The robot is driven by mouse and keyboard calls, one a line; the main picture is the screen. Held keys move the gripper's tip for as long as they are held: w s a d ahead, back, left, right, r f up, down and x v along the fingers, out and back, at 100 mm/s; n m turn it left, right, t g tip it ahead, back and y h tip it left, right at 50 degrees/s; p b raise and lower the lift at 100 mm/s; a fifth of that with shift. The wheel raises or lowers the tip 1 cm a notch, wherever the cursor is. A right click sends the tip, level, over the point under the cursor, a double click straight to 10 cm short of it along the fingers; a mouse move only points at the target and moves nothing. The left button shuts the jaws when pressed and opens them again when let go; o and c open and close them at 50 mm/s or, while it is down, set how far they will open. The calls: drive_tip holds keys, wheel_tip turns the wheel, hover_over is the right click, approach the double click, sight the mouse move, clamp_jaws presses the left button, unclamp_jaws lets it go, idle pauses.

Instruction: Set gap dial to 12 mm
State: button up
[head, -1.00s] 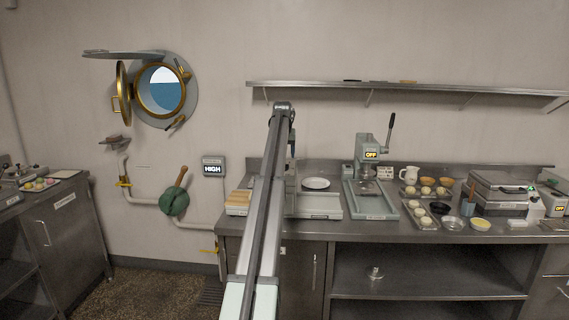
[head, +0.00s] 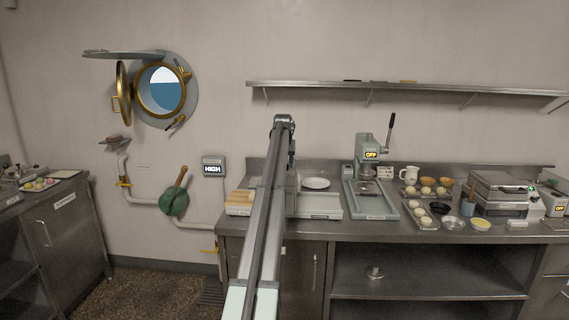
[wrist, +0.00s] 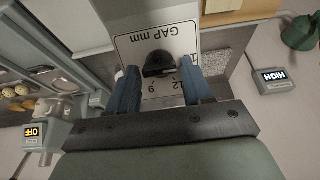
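The gap dial is a black knob (wrist: 158,64) on a white plate marked "GAP mm" (wrist: 150,38), seen upside down in the wrist view. The figures 9 and 12 show on the plate between my fingers, and part of another figure shows by the finger on the right. My gripper (wrist: 158,72) has two blue fingers, spread apart, one on each side of the knob. Gaps show between the fingers and the knob. I cannot tell which figure the knob points at. In the head view my arm hides the dial and the gripper.
A long counter carries a white plate (head: 316,183), a press (head: 366,160) reading OFF and trays of dough balls (head: 420,215). A wall box (head: 213,167) reads HIGH. A shelf (head: 400,86) runs above the counter.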

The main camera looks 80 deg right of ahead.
drive_tip(key=c, duration=0.7)
drive_tip(key=shift+m, duration=0.3)
drive_tip(key=m, duration=0.5)
drive_tip(key=shift+s+t, duration=0.2)
drive_tip(key=shift+t, duration=0.2)
drive_tip(key=m, duration=0.5)
drive_tip(key=shift+a+m+t+h, duration=0.1)
drive_tip(key=shift+m+t+h, duration=0.2)
drive_tip(key=shift+h, duration=0.1)
drive_tip(key=o, duration=1)
drive_tip(key=shift+o, duration=0.2)
